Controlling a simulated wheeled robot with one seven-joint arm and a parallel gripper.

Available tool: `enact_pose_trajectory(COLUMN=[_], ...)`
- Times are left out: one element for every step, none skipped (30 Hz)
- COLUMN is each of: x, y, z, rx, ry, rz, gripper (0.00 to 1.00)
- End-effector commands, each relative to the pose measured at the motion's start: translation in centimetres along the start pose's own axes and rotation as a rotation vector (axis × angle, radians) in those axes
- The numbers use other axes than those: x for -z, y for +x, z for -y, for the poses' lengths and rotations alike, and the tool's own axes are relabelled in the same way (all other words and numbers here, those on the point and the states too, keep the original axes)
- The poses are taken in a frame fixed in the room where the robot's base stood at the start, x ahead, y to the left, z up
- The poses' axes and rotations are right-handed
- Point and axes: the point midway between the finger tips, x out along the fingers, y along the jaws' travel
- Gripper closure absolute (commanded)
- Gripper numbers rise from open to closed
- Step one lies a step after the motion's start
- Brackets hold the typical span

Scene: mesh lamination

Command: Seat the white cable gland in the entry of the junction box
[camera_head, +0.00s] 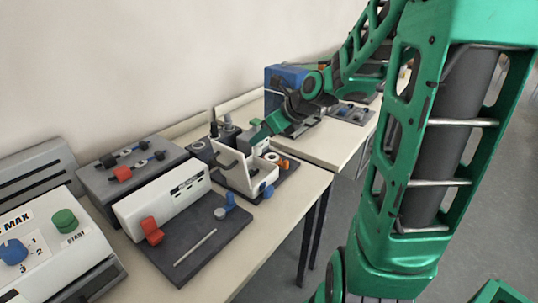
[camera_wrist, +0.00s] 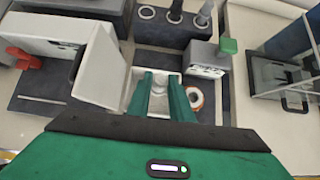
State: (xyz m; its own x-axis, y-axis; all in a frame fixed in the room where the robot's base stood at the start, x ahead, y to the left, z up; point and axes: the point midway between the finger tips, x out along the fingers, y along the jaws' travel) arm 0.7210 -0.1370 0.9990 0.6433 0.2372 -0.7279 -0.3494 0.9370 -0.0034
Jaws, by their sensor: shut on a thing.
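The junction box is a white open box (camera_head: 262,178) on a dark base plate, its lid (camera_head: 232,165) standing raised at the left. In the wrist view the lid (camera_wrist: 105,68) is left of my fingers, and the box's rim (camera_wrist: 134,78) shows around them. My gripper (camera_wrist: 160,80) points down over the box, its two green fingers shut on a small white piece, apparently the cable gland (camera_wrist: 158,88). The head view shows my gripper (camera_head: 250,144) at the box's far side. The fingers hide much of the gland and the entry, so I cannot tell whether they touch.
A grey block with several round holders (camera_wrist: 175,28) stands behind the box. A small grey box with a green button (camera_wrist: 228,46) and an orange-and-white ring (camera_wrist: 195,97) are at its right. A white device with a red switch (camera_head: 152,230) stands at the left.

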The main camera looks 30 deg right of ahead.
Motion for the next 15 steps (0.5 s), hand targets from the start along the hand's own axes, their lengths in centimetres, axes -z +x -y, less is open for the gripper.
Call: enact_pose_trajectory(x=[0.4,0.6,0.7,0.8,1.0,1.2,1.4,1.5,1.8,1.9,2.1,2.3,2.4,2.6,2.7], y=[0.5,0.8,1.2,1.6,1.8,2.2,2.5,2.9,3.2,3.5,3.8,4.2,4.5,4.7,5.0], z=[0.9,1.4,2.1,2.6,3.2,3.9,4.4,4.9,5.6,6.2,6.7,7.5,7.9,8.3,8.9], rx=[-0.002,-0.002,-0.002,-0.002,-0.002,-0.002,-0.002,-0.002,-0.002,-0.002,-0.002,-0.001,-0.001,-0.001,0.000], ry=[0.006,0.006,0.005,0.005,0.004,0.005,0.005,0.004,0.004,0.005,0.005,0.003,0.004,0.004,0.004], rz=[-0.002,-0.003,-0.003,-0.002,-0.002,-0.002,-0.003,-0.003,-0.003,-0.003,-0.003,-0.002,-0.002,-0.002,-0.002], gripper=[1.00,1.00,1.00,1.00,1.00,1.00,1.00,1.00,1.00,1.00,1.00,1.00,1.00,1.00,1.00])
